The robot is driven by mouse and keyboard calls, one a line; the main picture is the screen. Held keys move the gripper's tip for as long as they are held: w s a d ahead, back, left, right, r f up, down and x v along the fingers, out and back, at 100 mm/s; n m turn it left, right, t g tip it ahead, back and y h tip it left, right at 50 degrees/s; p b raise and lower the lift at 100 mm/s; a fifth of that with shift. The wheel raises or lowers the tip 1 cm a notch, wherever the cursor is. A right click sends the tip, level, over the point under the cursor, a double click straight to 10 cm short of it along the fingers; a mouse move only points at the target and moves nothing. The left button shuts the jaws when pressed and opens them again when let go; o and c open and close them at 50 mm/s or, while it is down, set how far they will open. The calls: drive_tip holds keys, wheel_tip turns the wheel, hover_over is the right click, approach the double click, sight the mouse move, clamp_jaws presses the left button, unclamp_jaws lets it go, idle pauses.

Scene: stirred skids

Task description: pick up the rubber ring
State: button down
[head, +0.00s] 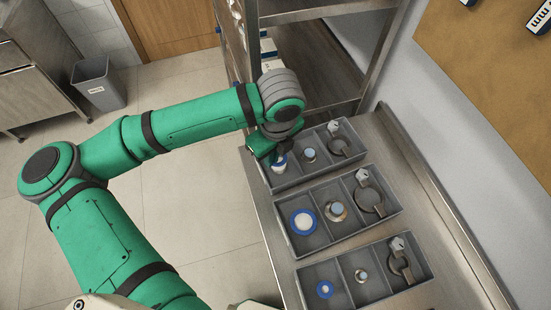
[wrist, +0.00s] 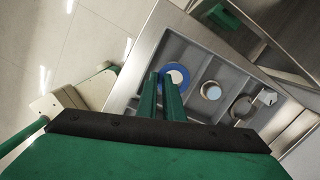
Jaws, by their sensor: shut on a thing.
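The rubber ring (head: 281,170) is blue with a white middle and shows in the left compartment area of the far grey tray (head: 298,181), partly hidden by my gripper. It also shows in the wrist view (wrist: 184,70), right at the fingertips. My gripper (head: 274,156) comes down over that compartment. In the wrist view its two green fingers (wrist: 163,78) are close together, shut on the near-left edge of the ring. I cannot tell whether the ring is touching the tray floor.
Two more grey trays, the middle one (head: 292,250) and the near one (head: 307,306), hold similar blue rings, metal fittings and clamps. A fitting (head: 309,155) and a clamp (head: 338,147) sit right of the gripper. A steel shelf stands behind; a wall is at right.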

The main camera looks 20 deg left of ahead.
drive_tip(key=s+a+r, duration=0.4)
drive_tip(key=s+r, duration=0.5)
drive_tip(key=s, duration=0.3)
drive_tip(key=shift+s+a, duration=0.15)
drive_tip(key=shift+s, duration=0.05)
drive_tip(key=shift+w, duration=0.15)
